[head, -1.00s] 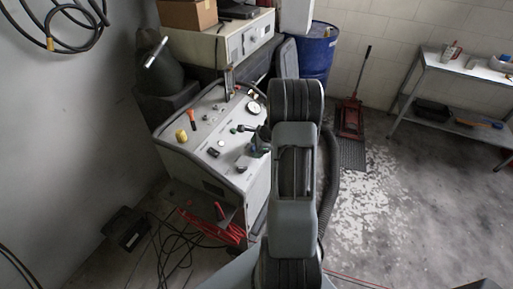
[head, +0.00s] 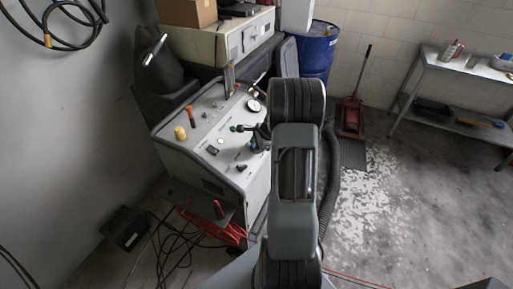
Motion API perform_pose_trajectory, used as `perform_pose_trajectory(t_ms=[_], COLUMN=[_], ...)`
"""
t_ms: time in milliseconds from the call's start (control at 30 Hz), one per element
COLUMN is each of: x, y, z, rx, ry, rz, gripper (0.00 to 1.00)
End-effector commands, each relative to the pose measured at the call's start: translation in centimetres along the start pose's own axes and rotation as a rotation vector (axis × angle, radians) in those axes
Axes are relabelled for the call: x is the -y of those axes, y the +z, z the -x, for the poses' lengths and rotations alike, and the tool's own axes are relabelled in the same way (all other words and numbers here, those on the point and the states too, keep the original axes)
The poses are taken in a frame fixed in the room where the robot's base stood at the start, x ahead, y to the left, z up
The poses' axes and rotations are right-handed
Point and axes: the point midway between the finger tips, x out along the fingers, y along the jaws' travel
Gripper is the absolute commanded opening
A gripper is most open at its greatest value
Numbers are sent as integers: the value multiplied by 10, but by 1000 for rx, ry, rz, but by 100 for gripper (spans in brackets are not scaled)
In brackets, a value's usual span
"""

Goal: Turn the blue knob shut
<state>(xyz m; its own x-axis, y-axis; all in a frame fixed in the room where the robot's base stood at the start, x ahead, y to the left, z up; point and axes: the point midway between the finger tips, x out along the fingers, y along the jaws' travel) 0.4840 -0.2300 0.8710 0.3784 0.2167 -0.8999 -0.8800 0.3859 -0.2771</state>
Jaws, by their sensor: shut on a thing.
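A grey sloped control console (head: 172,150) stands left of my arm, with knobs, levers and a round white gauge (head: 253,106) on its top. My gripper (head: 242,128) is small and dark and reaches left from behind my arm, low over the right part of the panel. It is shut on a small blue-green thing at its tip, which looks like the blue knob (head: 239,128). My gripper and arm hide much of this spot, and how far the knob is turned cannot be told.
A yellow knob (head: 180,133), a red-brown lever (head: 191,115) and black switches stand on the panel close by. A blue drum (head: 318,50), a red floor jack (head: 351,118) and a metal shelf (head: 462,72) stand behind. Cables lie on the floor.

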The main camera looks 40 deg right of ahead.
Motion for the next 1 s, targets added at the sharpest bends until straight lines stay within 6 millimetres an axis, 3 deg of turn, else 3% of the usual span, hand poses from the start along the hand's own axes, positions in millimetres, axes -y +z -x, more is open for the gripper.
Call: perform_pose_trajectory(t_ms=[1000], x=[-3], y=[-2], z=[-5], rx=[-40], ry=[-30], rz=[952], gripper=[16])
